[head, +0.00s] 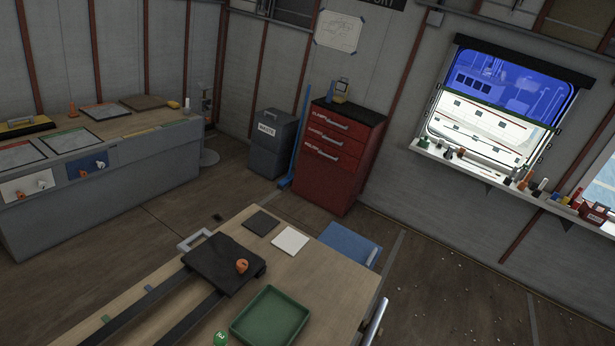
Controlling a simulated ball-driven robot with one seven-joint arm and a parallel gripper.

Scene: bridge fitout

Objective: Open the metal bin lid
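A grey metal bin (271,150) with a white label reading WASTE stands on the floor against the back wall, left of the red drawer cabinet. Its dark lid (277,117) appears shut and lies on top of the bin. The bin's inside is hidden. The bin is far off, beyond the wooden table in the foreground. My gripper does not show in this view.
The wooden table (335,291) fills the foreground, with a green tray (270,316) on it. A blue seat (348,243) stands behind it. A red cabinet (333,157) and an upright blue object (295,150) adjoin the bin. A grey counter (110,190) is left; open floor (190,215) lies between.

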